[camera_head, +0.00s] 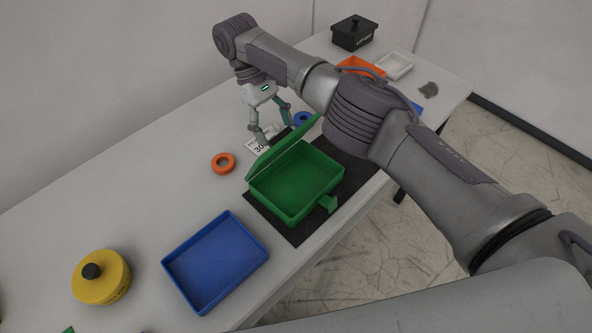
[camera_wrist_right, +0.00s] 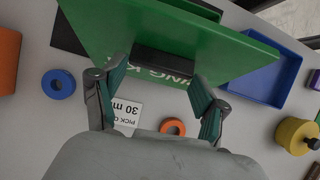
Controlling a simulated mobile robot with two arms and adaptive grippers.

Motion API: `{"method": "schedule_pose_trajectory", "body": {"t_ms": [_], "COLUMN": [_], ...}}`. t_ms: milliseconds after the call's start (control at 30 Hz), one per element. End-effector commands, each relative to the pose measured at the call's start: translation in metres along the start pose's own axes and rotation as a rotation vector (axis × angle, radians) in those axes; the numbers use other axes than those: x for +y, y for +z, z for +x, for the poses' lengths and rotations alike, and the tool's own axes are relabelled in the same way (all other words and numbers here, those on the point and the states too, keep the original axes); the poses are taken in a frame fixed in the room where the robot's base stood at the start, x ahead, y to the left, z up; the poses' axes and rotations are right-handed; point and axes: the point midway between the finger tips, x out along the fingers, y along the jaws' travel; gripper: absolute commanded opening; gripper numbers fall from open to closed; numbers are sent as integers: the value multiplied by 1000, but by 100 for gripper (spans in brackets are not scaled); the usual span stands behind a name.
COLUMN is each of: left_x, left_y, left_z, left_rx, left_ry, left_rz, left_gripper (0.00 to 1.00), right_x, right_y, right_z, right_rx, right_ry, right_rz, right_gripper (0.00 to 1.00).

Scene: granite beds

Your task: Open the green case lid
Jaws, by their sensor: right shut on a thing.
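The green case (camera_head: 297,183) stands on a black mat (camera_head: 262,204), its empty inside showing. Its green lid (camera_head: 282,146) is raised and tilted up along the far side. The lid also fills the top of the right wrist view (camera_wrist_right: 200,38), with a black handle (camera_wrist_right: 165,66) on its face. My right gripper (camera_head: 268,132) is behind the lid, shut on that handle; in the right wrist view its fingers (camera_wrist_right: 162,74) are at the handle's two ends. My left gripper is not in view.
A blue tray (camera_head: 262,262) and a yellow round weight (camera_head: 101,277) lie nearer. An orange ring (camera_head: 223,163), a blue ring (camera_head: 303,118) and a printed card (camera_head: 258,146) lie by the gripper. A black lidded box (camera_head: 354,33) and white tray (camera_head: 396,66) stand farther back.

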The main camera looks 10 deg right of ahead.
Motion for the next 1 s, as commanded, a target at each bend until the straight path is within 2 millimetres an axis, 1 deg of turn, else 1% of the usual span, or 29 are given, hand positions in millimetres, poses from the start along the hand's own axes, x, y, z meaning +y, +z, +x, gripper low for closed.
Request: {"method": "schedule_pose_trajectory", "body": {"t_ms": [33,100,867,1000], "left_x": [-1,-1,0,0], "left_y": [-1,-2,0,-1], "left_z": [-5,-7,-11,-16], "left_rx": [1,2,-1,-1], "left_ry": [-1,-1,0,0], "left_rz": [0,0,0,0], "left_gripper": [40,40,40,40], "right_x": [0,1,8,10], "right_y": [2,3,5,6], "right_z": [-1,0,1,0], "right_rx": [-3,-7,-12,-10], "right_ry": [-1,-1,2,1], "right_rz": [0,1,5,5], "right_gripper": [63,63,63,63]}}
